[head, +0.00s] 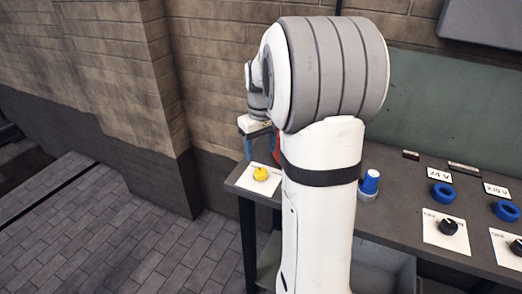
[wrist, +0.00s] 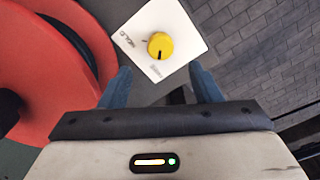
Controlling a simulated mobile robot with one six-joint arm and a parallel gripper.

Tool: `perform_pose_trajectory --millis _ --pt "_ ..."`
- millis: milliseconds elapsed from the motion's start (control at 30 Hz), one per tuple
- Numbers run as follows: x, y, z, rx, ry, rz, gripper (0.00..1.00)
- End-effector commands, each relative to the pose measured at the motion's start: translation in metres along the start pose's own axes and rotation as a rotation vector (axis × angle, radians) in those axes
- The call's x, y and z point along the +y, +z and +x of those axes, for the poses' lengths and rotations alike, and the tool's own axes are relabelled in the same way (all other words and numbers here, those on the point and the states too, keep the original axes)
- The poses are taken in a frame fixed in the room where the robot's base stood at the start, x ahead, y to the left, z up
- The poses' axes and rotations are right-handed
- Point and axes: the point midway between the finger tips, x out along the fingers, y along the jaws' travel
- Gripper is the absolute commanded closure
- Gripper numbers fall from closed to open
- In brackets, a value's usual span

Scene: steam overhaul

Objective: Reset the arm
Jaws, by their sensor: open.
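My gripper (wrist: 161,84) shows its two blue fingers spread apart in the wrist view, with nothing between them. A yellow knob (wrist: 161,46) on a white plate (wrist: 186,28) lies beyond the fingertips, apart from them. In the head view my arm stands upright in the middle, bent over at the top. My gripper hangs behind it, partly hidden, above the left end of the bench. The yellow knob (head: 261,174) shows there just below it.
A red reel (wrist: 98,30) is close beside the left finger. The bench (head: 400,217) carries a blue-capped item (head: 370,182), blue rings (head: 443,194) and black knobs (head: 448,226) at right. A brick wall (head: 215,75) stands behind. Paved floor at left is clear.

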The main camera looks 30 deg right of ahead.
Motion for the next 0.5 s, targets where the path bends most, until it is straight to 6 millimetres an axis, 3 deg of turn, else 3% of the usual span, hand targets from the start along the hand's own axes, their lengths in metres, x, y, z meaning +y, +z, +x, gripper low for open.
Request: perform_pose_trajectory --millis 367,500 --pt "0.000 0.000 0.001 0.000 0.000 0.000 0.43" --pt "-0.026 0.017 -0.014 0.026 0.010 0.004 0.43"
